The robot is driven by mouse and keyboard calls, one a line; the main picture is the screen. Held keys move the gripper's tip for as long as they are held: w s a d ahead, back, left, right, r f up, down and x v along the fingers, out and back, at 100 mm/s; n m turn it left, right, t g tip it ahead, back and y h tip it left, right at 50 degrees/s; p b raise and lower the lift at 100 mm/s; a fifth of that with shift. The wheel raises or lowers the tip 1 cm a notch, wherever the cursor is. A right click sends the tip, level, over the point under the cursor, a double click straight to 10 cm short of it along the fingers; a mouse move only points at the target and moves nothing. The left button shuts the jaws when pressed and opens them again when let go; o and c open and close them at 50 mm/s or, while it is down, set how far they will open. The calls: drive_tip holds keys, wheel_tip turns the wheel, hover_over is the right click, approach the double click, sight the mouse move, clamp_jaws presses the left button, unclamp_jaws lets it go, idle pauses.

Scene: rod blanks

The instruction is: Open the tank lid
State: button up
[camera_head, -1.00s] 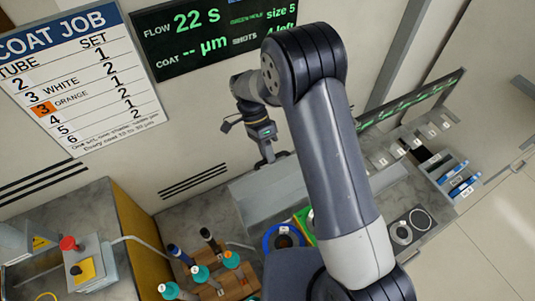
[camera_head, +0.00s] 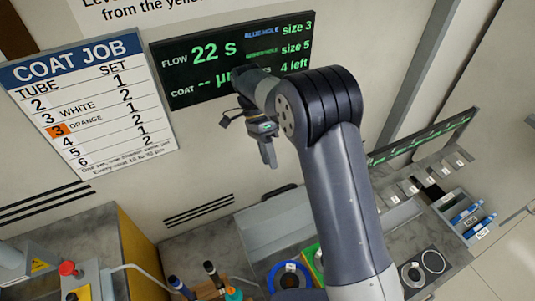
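A grey box-like tank with a pale grey panel (camera_head: 275,222), which looks like its lid, stands on the counter against the wall in the head view. A dark handle-like bar (camera_head: 281,190) shows at its upper back edge. Whether the panel is raised or closed is hard to tell. My gripper (camera_head: 270,163) points down above the back edge of the tank, in front of the wall and apart from the bar. It appears empty. Its fingers are seen nearly edge-on, so their gap is unclear. My arm hides the tank's right side.
A blue ring-shaped holder (camera_head: 271,279) is in front of the tank. Dark-capped bottles (camera_head: 178,284) stand at lower left near a machine with a red button (camera_head: 67,268). A display (camera_head: 215,60) and job chart (camera_head: 95,105) hang behind. Blue-marked items (camera_head: 466,214) lie at right.

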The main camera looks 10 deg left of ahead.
drive_tip(key=shift+w+a+r, duration=0.15)
drive_tip(key=shift+w+r, duration=0.1)
drive_tip(key=shift+r, duration=0.15)
